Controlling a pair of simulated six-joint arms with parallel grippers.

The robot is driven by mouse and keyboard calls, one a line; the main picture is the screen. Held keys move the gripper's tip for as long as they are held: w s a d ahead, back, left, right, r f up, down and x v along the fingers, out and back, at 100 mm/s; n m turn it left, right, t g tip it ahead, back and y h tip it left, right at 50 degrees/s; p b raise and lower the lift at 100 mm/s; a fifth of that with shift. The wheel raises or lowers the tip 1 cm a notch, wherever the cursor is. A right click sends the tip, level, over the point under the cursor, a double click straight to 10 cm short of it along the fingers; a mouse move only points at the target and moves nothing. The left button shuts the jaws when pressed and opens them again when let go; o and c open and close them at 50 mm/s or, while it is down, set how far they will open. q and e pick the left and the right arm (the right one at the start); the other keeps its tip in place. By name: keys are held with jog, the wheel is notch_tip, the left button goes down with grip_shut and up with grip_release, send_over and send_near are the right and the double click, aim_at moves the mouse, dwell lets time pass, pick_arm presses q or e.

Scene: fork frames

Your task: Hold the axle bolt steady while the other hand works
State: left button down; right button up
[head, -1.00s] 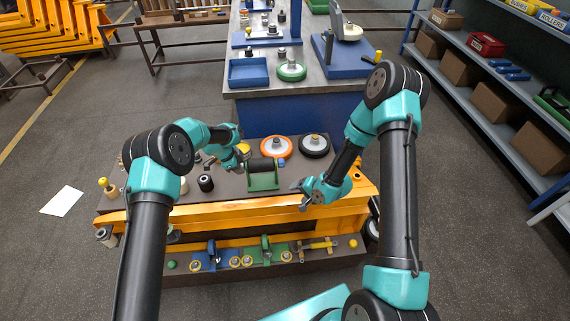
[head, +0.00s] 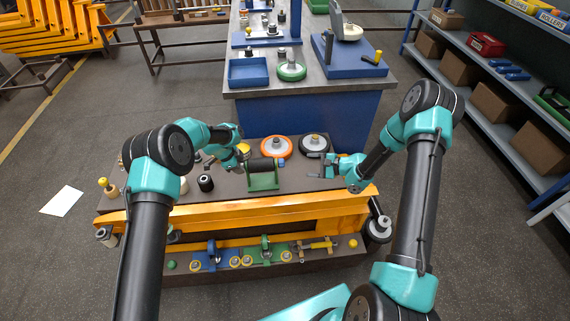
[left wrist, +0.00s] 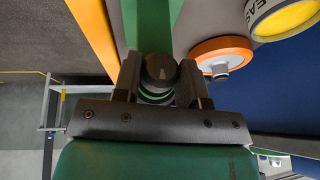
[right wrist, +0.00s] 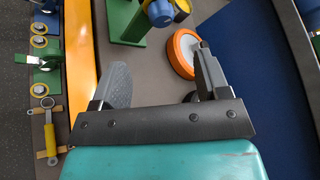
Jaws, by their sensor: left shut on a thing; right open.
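A green bracket (head: 263,182) with a dark roller (head: 262,164) across it stands on the cart's dark top. My left gripper (head: 243,157) is at the roller's left end. In the left wrist view its fingers are shut on a dark round bolt head (left wrist: 160,67), which I take as the axle bolt, in front of the green bracket (left wrist: 153,28). The bolt's shaft is hidden. My right gripper (head: 318,165) is open and empty, to the right of the bracket. In the right wrist view the bracket (right wrist: 125,20) and a blue end piece (right wrist: 159,13) lie beyond its fingers (right wrist: 162,75).
A yellow tin (left wrist: 285,18) stands near the orange wheel. A black ring-like part (head: 205,183) is to the left. The yellow rail (head: 225,214) edges the cart's front.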

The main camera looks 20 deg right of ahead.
aim_at(281, 163)
jog(key=shift+d+r, duration=0.1)
dwell(0.4)
jog(key=x, duration=1.2)
jog(key=shift+c, duration=0.2)
jog(key=c, duration=0.9)
